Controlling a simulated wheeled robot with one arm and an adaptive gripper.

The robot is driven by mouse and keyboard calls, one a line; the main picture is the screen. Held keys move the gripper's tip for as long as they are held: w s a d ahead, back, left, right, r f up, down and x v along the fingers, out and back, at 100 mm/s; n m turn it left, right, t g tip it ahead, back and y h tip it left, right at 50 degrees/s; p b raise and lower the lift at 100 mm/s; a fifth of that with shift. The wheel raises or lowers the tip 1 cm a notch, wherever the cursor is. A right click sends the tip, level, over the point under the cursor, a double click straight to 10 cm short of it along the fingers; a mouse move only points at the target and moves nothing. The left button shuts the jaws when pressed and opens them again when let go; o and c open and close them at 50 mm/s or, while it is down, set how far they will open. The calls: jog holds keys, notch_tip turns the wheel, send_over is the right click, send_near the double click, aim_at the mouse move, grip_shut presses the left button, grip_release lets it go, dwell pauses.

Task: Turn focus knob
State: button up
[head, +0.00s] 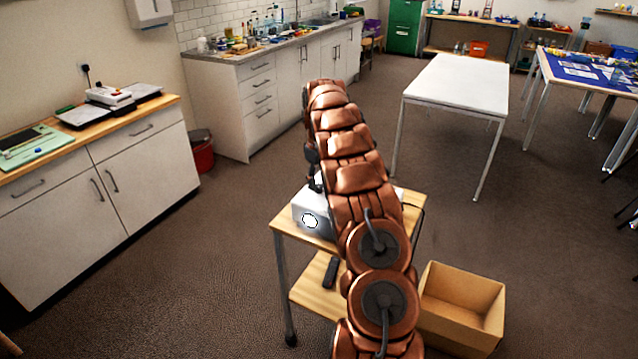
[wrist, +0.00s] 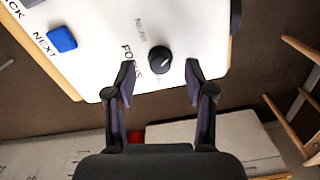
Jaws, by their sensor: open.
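The focus knob (wrist: 159,60) is a round black dial with a light pointer line, on the white top of the projector (wrist: 100,45). The printed word FOCUS is beside it. In the wrist view my gripper (wrist: 158,80) is open, with one finger on each side of the knob and a gap to it. I cannot tell the height of the fingertips above the panel. In the head view the projector (head: 311,214) sits on a small wooden cart, partly hidden behind my arm. The knob is hidden there, and my gripper is mostly hidden by the arm.
A blue NEXT button (wrist: 62,39) is on the same panel. The cart (head: 300,235) has a lower shelf with a dark remote (head: 330,272). An open cardboard box (head: 462,305) stands on the floor to the right. A white table (head: 458,85) is behind; open floor lies left.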

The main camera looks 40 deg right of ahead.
aim_at(319, 186)
notch_tip(319, 186, up, 6)
jog(key=shift+f, duration=0.15)
dwell(0.6)
